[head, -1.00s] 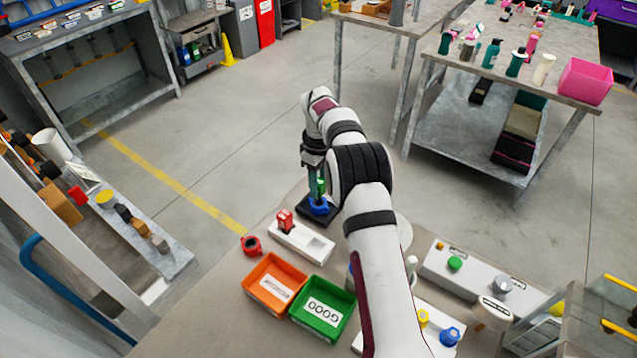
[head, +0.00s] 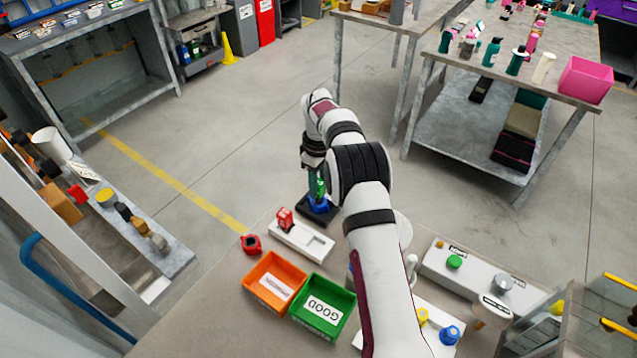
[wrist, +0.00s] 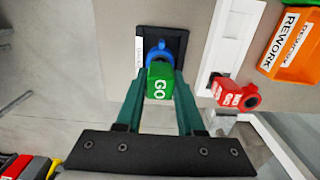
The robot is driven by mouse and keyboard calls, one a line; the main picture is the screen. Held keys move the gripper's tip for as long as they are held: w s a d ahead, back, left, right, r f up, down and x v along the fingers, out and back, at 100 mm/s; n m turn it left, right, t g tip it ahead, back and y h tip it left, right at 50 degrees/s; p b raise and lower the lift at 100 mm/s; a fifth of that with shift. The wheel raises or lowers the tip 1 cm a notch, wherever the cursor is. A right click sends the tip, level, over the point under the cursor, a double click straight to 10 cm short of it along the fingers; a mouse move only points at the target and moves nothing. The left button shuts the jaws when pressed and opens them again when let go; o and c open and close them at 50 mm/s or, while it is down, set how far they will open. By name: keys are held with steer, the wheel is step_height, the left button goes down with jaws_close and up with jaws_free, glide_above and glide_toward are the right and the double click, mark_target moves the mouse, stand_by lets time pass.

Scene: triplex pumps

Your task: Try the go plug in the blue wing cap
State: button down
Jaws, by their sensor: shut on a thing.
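My gripper (wrist: 160,74) is shut on the green go plug (wrist: 160,84), a block marked GO, held between its two dark green fingers. The blue wing cap (wrist: 159,52) sits in a black fixture (wrist: 176,44), directly beyond the plug in the wrist view. In the head view the green plug (head: 320,187) is upright over the blue cap (head: 320,206), close to or touching it. The plug's lower end is hidden, so I cannot tell how far it is in the cap.
A white holder (head: 298,238) beside the fixture carries a red plug (head: 285,219) and has an empty recess. A red ring-like part (head: 251,244) lies nearby. An orange REWORK bin (head: 261,296) and a green GOOD bin (head: 345,325) stand in front. Yellow and blue caps (head: 450,335) are at the lower right.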

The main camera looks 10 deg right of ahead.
steer(key=shift+f, duration=0.75)
stand_by(0.6)
stand_by(0.5)
steer(key=shift+c, duration=2.2)
jaws_free()
steer(key=s+r+m, duration=0.1)
steer(key=s+r, duration=0.2)
steer(key=r, duration=0.7)
steer(key=s+r+m, duration=0.1)
steer(key=s+r, duration=0.1)
steer(key=r, duration=0.9)
steer(key=s+a+r+m, duration=0.25)
steer(key=s+m, duration=0.25)
steer(key=s, duration=0.9)
steer(key=s+f+m+y, duration=0.1)
steer(key=s+f+m, duration=0.2)
steer(key=s, duration=0.8)
steer(key=s+a+f+m, duration=0.1)
steer(key=s+f+m, duration=0.3)
steer(key=s, duration=0.7)
steer(key=shift+s+a+m+y, duration=0.3)
steer(key=shift+y, duration=0.1)
